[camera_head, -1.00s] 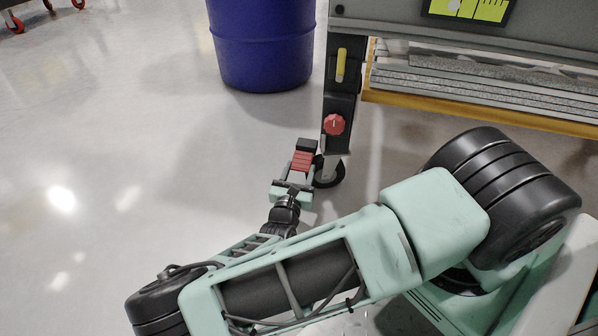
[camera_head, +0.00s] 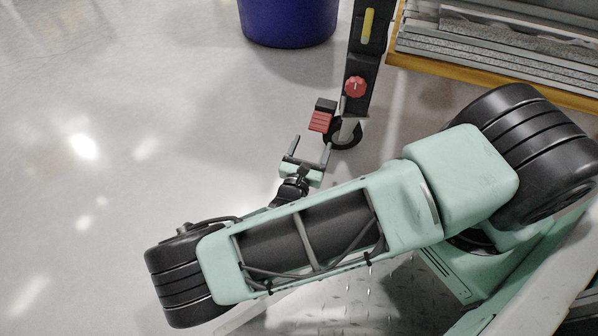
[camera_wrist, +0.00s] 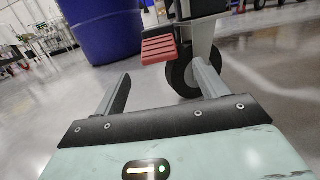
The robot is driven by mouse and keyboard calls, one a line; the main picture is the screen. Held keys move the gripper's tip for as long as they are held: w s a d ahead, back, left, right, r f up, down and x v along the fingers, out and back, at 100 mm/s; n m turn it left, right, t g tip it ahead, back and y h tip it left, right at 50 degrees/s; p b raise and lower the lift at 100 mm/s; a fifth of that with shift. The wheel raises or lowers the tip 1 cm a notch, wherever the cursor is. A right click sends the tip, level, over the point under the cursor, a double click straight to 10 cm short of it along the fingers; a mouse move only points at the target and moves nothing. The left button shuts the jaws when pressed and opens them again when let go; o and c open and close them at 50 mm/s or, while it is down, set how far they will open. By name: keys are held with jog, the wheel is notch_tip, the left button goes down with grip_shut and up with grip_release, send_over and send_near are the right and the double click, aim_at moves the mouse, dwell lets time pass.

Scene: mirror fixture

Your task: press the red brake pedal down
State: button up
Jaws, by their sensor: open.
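The red brake pedal (camera_head: 320,122) is a ribbed red plate on a black bracket, beside the caster wheel (camera_head: 343,134) at the foot of the fixture's dark leg. In the wrist view the pedal (camera_wrist: 158,49) is ahead and above the middle, with the black caster wheel (camera_wrist: 186,74) just right of it. My gripper (camera_head: 309,143) is open and empty, its two fingers apart, just short of the pedal in the head view. In the wrist view the fingers (camera_wrist: 161,72) stand to either side below the pedal, and neither appears to touch it.
A red knob (camera_head: 355,87) and a yellow strip (camera_head: 367,26) are on the dark leg above the pedal. A blue barrel (camera_head: 288,22) stands behind to the left. A rack of grey slabs (camera_head: 490,50) with an orange edge is at right. The floor at left is clear.

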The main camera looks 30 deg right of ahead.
jog(key=p+v, duration=0.4)
jog(key=v, duration=0.8)
